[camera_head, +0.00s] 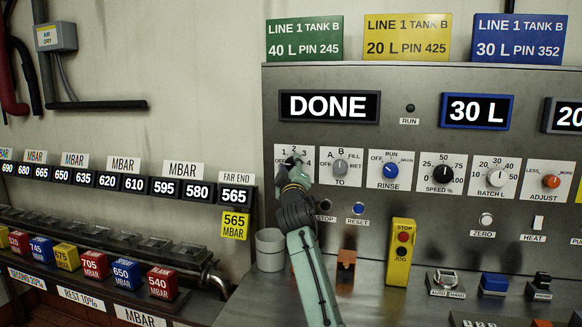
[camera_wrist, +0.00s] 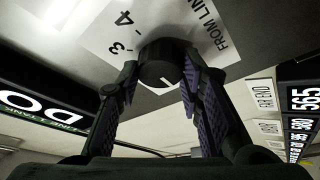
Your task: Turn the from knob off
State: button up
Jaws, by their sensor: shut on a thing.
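The from knob is a black round knob (camera_wrist: 163,60) on a white plate (camera_wrist: 90,32) marked "FROM LIN", 3 and 4 in the wrist view. A short white mark shows on its rim; the plate's other markings are out of that view or covered. My gripper (camera_wrist: 160,76) has one finger on each side of the knob and is shut on it. In the head view my gripper (camera_head: 294,178) reaches up to the leftmost knob plate (camera_head: 281,151), numbered 1 to 4, and hides most of the knob, so its setting is unclear there.
To the right stand the TO knob (camera_head: 340,167), the blue RINSE knob (camera_head: 390,171) and the SPEED knob (camera_head: 443,174). A display (camera_head: 329,106) above reads DONE. A grey cup (camera_head: 270,250) and a yellow stop/jog box (camera_head: 400,253) stand below, on either side of my arm.

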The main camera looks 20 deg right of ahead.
jog(key=shift+n, duration=0.3)
jog(key=o, duration=1.2)
jog(key=shift+c, duration=0.2)
jog(key=v, duration=1.2)
